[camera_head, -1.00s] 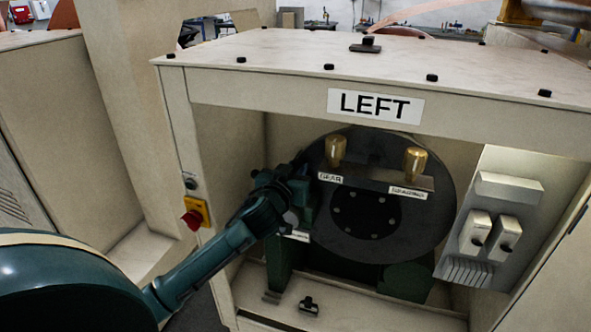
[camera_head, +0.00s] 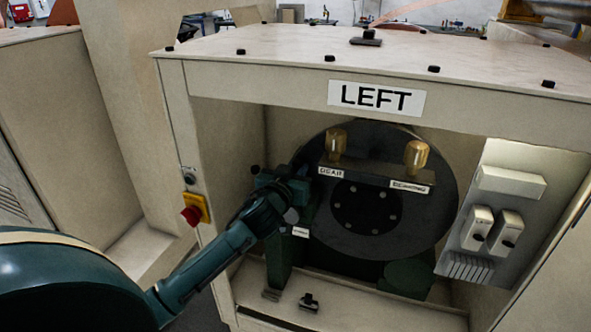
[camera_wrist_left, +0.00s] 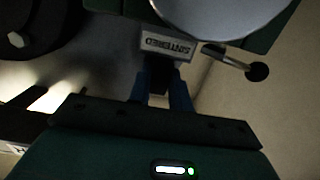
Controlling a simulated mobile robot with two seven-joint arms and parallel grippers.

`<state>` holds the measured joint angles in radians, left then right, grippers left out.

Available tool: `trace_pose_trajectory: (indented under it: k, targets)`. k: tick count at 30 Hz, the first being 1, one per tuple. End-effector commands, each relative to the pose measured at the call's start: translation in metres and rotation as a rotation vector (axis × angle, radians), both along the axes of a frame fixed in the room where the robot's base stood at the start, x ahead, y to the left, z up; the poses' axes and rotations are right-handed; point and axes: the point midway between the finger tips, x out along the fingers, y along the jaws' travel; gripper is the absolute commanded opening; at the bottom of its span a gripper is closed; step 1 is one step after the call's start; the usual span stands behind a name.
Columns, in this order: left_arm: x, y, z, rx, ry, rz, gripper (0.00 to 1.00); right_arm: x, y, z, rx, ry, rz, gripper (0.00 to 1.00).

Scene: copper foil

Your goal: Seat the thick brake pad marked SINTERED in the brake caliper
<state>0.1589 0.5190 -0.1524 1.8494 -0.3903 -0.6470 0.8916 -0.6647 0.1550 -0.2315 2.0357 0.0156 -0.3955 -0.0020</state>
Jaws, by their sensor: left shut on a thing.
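The brake pad (camera_wrist_left: 166,47), with a pale plate marked SINTERED, is between the fingertips of my left gripper (camera_wrist_left: 166,88) in the left wrist view. The gripper is shut on it. The green brake caliper (camera_wrist_left: 262,38) is right at the pad, with a silver round part (camera_wrist_left: 215,12) over its middle. I cannot tell how deep the pad sits in it. In the head view my left gripper (camera_head: 292,197) is inside the cabinet at the left edge of the dark disc (camera_head: 385,228) and covers much of the caliper. My right gripper is not in view.
The cabinet marked LEFT (camera_head: 205,62) frames the opening with its posts and top. Two brass knobs (camera_head: 336,145) stand above the disc hub. A red stop button (camera_head: 191,215) is on the left post. A lever with a black ball (camera_wrist_left: 258,71) sticks out beside the caliper.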

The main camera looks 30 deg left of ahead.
Motion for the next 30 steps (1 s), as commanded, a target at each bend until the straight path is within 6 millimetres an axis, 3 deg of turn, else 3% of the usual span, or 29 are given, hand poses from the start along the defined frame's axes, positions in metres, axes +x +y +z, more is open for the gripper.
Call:
trace_pose_trajectory:
  k: [30]
  targets:
    - [0.000,0.000,-0.016,0.000,-0.001,0.001,0.00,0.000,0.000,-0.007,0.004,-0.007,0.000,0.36]
